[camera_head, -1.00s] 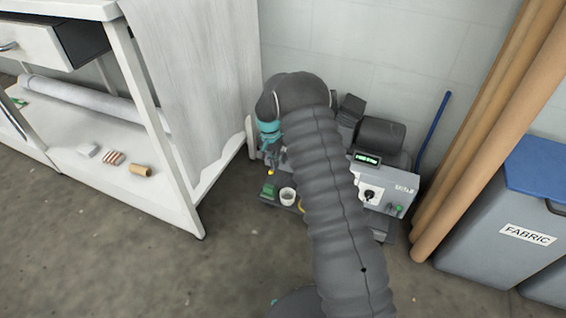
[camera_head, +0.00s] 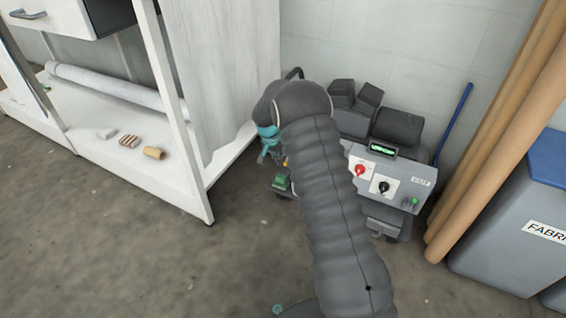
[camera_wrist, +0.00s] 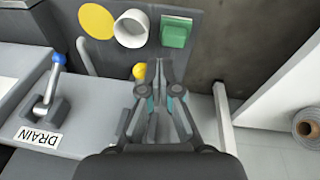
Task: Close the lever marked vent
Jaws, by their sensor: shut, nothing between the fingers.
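No label reading vent can be read in either view. In the wrist view a yellow ball knob (camera_wrist: 139,71) shows just left of my shut, empty fingertips (camera_wrist: 158,68); what it is fixed to is mostly hidden, and I cannot tell if they touch. A lever with a blue knob (camera_wrist: 58,58) stands to the left, beside a DRAIN label (camera_wrist: 38,137) seen upside down. In the head view my gripper (camera_head: 264,157) is left of the grey machine (camera_head: 409,172), and my arm hides much of the machine's left side.
In the wrist view a white cup (camera_wrist: 131,29), a yellow disc (camera_wrist: 96,21) and a green block (camera_wrist: 175,32) lie beyond the fingers. A white bench (camera_head: 186,130) stands left of my gripper. Cardboard tubes (camera_head: 482,150) and a FABRIC bin (camera_head: 500,240) stand right.

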